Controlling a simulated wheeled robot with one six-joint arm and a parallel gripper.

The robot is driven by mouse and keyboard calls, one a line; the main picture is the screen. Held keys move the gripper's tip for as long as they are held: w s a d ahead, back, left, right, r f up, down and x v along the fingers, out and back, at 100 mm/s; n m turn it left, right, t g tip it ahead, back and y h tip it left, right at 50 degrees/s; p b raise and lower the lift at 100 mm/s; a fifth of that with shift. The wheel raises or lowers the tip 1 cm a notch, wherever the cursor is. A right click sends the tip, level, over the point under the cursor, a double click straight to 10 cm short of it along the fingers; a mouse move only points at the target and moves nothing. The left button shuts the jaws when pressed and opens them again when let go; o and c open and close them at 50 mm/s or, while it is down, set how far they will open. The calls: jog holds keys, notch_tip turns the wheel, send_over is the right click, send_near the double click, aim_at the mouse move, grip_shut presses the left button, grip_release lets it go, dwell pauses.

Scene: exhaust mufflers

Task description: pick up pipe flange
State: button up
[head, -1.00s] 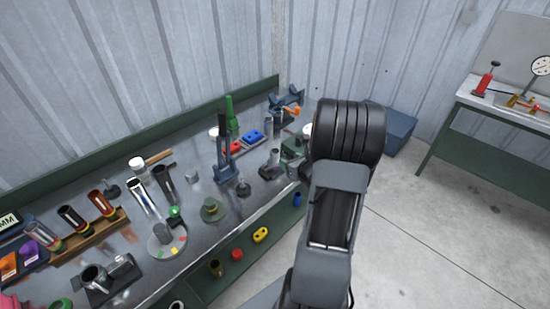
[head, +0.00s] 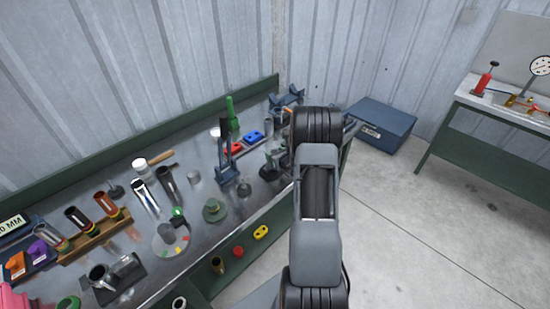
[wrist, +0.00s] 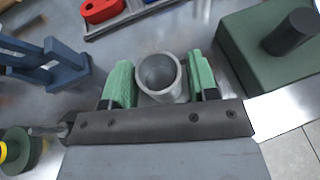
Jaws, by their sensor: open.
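A short, hollow grey metal pipe piece (wrist: 160,76), apparently the pipe flange, stands with its round open mouth facing up in the wrist view. My gripper (wrist: 160,82) is open around it, with one green finger pad on each side. A narrow gap shows on the right, and the left pad is close to the pipe wall. The lower part of the pipe is hidden by my gripper body. In the head view my arm covers the gripper, and a grey pipe piece (head: 272,156) shows left of the arm on the bench.
A blue stand (wrist: 45,65) is left of my gripper, and a green block with a dark post (wrist: 275,55) is close on the right. A tray with a red part (wrist: 100,9) lies beyond. The metal bench (head: 205,180) holds several other parts. A blue box (head: 385,125) is on the floor.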

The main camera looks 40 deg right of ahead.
jog(key=shift+w+f, duration=0.15)
jog(key=shift+w, duration=0.15)
jog(key=c, duration=0.8)
